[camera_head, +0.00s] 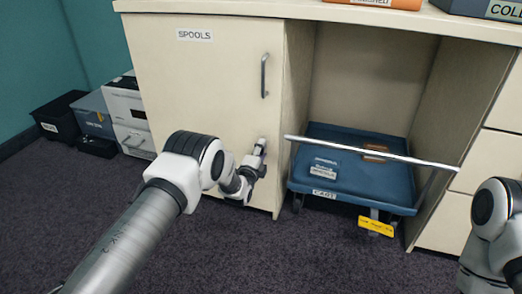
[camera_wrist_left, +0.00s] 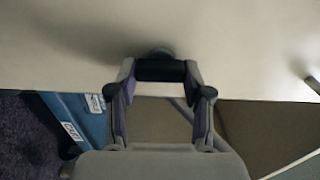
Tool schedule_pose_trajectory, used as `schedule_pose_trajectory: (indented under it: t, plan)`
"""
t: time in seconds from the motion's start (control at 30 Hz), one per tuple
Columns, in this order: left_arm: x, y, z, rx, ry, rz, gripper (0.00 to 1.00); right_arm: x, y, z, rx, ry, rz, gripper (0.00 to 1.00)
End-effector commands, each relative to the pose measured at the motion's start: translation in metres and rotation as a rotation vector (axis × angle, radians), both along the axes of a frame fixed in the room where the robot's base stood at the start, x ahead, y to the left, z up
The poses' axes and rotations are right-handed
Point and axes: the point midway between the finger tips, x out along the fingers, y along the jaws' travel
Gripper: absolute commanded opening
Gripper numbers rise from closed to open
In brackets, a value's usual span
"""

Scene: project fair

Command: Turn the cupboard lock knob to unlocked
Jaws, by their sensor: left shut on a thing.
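The cream cupboard door (camera_head: 215,100), labelled SPOOLS, stands closed in the head view. My left gripper (camera_head: 257,158) is at the lower right part of this door. In the left wrist view, the gripper's two fingers are shut on the sides of a dark lock knob (camera_wrist_left: 160,70) close against the pale door surface. In the head view the knob is largely hidden by the gripper, and I cannot read its lock position. My right arm shows at the right edge, but its gripper is out of the picture.
A vertical metal door handle (camera_head: 264,75) sits above the gripper. A blue cart (camera_head: 345,185) with a metal push bar stands in the open bay to the right, close to my left gripper. Boxes (camera_head: 95,115) stand at far left. Dark carpet lies in front.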

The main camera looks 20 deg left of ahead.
Motion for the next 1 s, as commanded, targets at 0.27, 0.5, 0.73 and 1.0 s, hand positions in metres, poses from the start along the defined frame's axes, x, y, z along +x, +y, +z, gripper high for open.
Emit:
schedule_pose_trajectory:
  t: [0.27, 0.5, 0.73, 1.0]
  plan:
    - [-0.0002, -0.0006, -0.0008, 0.039, 0.0, -0.001, 0.15, 0.0001, 0.0, 0.001, 0.0, 0.0, 0.0, 0.4]
    - [-0.0002, -0.0006, -0.0009, 0.039, 0.0, -0.001, 0.15, 0.0001, 0.0, 0.0009, 0.0, 0.0, 0.0, 0.4]
    - [-0.0002, -0.0005, -0.0008, 0.038, 0.0, -0.001, 0.75, 0.0001, 0.0, 0.0009, 0.0, 0.0, 0.0, 0.4]
    - [-0.0025, 0.0, -0.0005, 0.037, 0.0, 0.0, 0.75, 0.0002, 0.0, 0.0011, 0.0, 0.0, 0.0, 0.4]
